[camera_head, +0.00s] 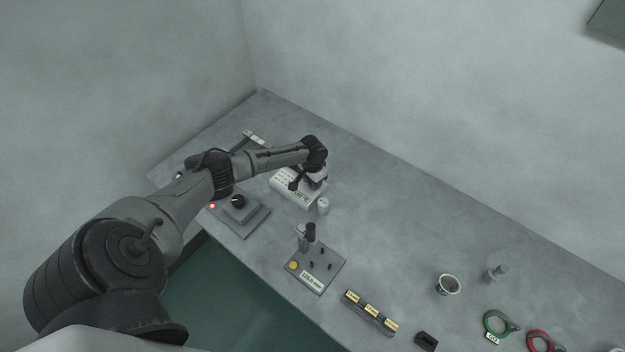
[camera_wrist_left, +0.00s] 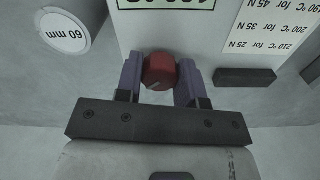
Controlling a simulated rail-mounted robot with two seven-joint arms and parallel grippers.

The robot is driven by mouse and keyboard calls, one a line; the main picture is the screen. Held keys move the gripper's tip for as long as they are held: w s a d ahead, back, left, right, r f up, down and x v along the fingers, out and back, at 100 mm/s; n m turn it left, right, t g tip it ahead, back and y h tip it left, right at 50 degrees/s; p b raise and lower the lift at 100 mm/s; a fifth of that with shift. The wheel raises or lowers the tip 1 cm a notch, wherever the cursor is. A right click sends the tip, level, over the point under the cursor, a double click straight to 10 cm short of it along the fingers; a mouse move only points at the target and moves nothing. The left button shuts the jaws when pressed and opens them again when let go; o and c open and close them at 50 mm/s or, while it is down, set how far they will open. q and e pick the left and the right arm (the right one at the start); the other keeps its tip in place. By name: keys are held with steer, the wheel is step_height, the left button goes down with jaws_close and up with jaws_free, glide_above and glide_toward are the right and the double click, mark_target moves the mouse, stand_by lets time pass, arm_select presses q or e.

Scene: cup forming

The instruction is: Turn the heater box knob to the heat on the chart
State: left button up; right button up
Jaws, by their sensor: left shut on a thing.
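The heater box (camera_head: 291,193) is a white box near the back left of the table. In the left wrist view its front face (camera_wrist_left: 140,35) fills the upper middle, with a red round knob (camera_wrist_left: 159,71) bearing a small pale mark. My left gripper (camera_wrist_left: 160,82) is shut on the knob, one purple finger pad on each side; it also shows in the head view (camera_head: 313,186). A green display (camera_wrist_left: 168,4) on the box is cut off by the frame. The white chart (camera_wrist_left: 278,32) appears upside down, with lines for 190, 200 and 210 °C. My right gripper is not in view.
A white cylinder marked 60 mm (camera_wrist_left: 62,32) stands beside the box. A grey unit with a black knob (camera_head: 240,204) is left of it. A peg plate (camera_head: 318,276), a labelled strip (camera_head: 371,313) and a metal cup (camera_head: 448,285) lie nearer or right. The back middle is clear.

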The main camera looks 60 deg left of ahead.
arm_select(q)
steer(key=m, duration=0.5)
steer(key=shift+m, duration=0.4)
stand_by(0.4)
steer(key=o, duration=0.9)
step_height(320, 180, up, 14)
steer(key=shift+f+p, duration=0.1)
steer(key=shift+p, duration=0.7)
